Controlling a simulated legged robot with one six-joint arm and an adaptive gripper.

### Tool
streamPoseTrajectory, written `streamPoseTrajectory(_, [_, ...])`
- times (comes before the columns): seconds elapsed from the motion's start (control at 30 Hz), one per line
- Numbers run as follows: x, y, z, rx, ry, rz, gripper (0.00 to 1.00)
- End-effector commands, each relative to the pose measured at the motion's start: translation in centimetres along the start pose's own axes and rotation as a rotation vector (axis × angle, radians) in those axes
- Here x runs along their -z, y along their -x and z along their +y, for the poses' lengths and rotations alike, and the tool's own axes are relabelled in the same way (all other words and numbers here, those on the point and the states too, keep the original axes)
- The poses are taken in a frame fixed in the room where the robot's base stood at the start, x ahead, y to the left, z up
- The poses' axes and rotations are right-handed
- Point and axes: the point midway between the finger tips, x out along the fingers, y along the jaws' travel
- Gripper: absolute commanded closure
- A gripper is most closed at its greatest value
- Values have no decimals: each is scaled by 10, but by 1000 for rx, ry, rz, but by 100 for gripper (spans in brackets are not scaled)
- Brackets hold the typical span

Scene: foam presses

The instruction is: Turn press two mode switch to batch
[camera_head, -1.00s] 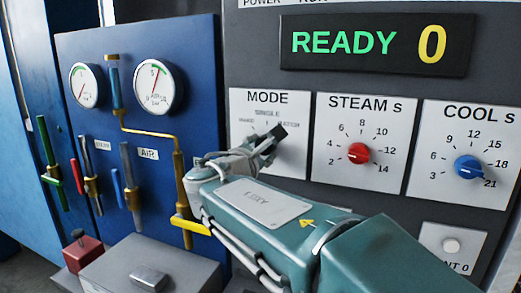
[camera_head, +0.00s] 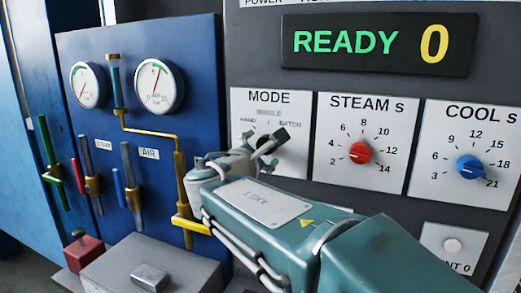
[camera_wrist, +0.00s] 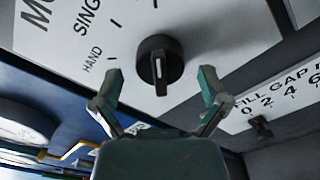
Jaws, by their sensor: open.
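The mode switch is a black knob with a white line, on the white MODE plate (camera_head: 247,102). In the wrist view the knob (camera_wrist: 160,62) is near the middle, its bar roughly in line with the tick mark at the top edge. HAND and part of SINGLE show there; BATCH is out of that view, but readable in the head view. I cannot tell surely which end of the bar is the pointer. My gripper (camera_wrist: 161,84) is open, one finger on each side of the knob, both apart from it. It partly hides the plate in the head view.
The STEAM dial (camera_head: 359,152) and COOL dial (camera_head: 469,167) are right of the MODE plate. The display (camera_head: 378,43) above reads READY 0. A blue panel (camera_head: 200,60) with gauges, pipes and levers is at left. A FILL GAP plate (camera_wrist: 270,95) is near my right finger.

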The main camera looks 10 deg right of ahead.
Motion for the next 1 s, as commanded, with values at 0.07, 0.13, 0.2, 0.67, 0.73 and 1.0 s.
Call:
streamPoseTrajectory(0.07, [0, 0, 0, 0, 0, -1, 5])
streamPoseTrajectory(0.13, [-1, 0, 0, 0, -1, -1, 5])
streamPoseTrajectory(0.2, [-1, 2, 0, -1, -1, -1, 5])
streamPoseTrajectory(0.67, [2, 81, 1, -4, 0, 4, 5])
streamPoseTrajectory(0.73, [2, 94, 1, -4, 0, 3, 5])
streamPoseTrajectory(1.0, [2, 119, 1, -1, 1, 1, 5])
